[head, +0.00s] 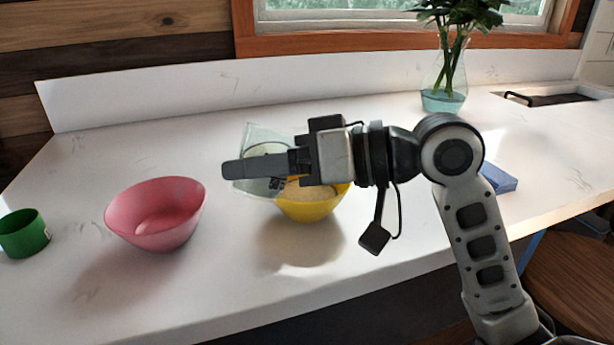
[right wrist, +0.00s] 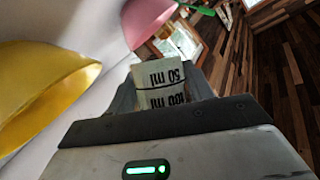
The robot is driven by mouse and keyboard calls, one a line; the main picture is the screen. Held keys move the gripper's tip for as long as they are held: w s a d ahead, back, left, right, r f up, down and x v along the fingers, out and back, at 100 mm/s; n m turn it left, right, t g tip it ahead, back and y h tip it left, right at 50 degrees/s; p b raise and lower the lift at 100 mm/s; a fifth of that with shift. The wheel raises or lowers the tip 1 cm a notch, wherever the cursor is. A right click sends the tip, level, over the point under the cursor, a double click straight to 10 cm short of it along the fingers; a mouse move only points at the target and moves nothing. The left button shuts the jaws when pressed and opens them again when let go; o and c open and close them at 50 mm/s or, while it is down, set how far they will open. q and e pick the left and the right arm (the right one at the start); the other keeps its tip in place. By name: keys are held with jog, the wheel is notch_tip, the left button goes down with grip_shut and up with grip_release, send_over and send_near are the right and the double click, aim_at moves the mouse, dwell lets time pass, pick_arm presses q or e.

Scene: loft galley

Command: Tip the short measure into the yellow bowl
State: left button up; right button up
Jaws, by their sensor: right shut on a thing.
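My right gripper (head: 240,168) reaches in from the right and is shut on a clear measure (head: 259,134). The measure looks tilted, and the fingers hide part of it. In the right wrist view the measure (right wrist: 160,88) sits between the fingers, with black "50 ml" and "100 ml" marks upside down. The yellow bowl (head: 312,210) stands on the counter below and behind the gripper, partly covered by it. Something pale shows inside the bowl. The yellow bowl also shows at the left of the right wrist view (right wrist: 40,85). My left gripper is not in view.
A pink bowl (head: 155,220) stands left of the yellow bowl, and a green cup (head: 24,234) is at the far left. A glass vase with a plant (head: 444,85) stands at the back right. A blue item (head: 499,178) lies behind my arm. The front counter is clear.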

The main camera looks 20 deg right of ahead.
aim_at(278, 133)
jog(key=shift+w+d+r+m+y, duration=0.2)
jog(key=shift+w+d+m+y, duration=0.1)
jog(key=shift+m, duration=0.1)
jog(key=shift+d+r+m+y, duration=0.15)
jog(key=shift+r+m+y, duration=0.25)
jog(key=shift+m, duration=0.3)
dwell(0.8)
jog(key=shift+r+m+y, duration=0.4)
jog(key=shift+m, duration=0.35)
jog(key=shift+r+m+y, duration=0.4)
jog(key=shift+m, duration=0.35)
dwell(1.3)
jog(key=shift+w+f+m+t+y+b, duration=0.1)
jog(key=shift+f+m+t+y+b, duration=0.3)
jog(key=shift+m, duration=0.4)
dwell(0.6)
jog(key=shift+w+d+r+m+p, duration=0.4)
jog(key=shift+w+d+m+p, duration=0.2)
jog(key=shift+d+m+p, duration=0.15)
dwell(0.6)
jog(key=shift+r+m+t+y, duration=0.15)
jog(key=shift+m+t+y, duration=0.15)
jog(key=shift+m, duration=0.15)
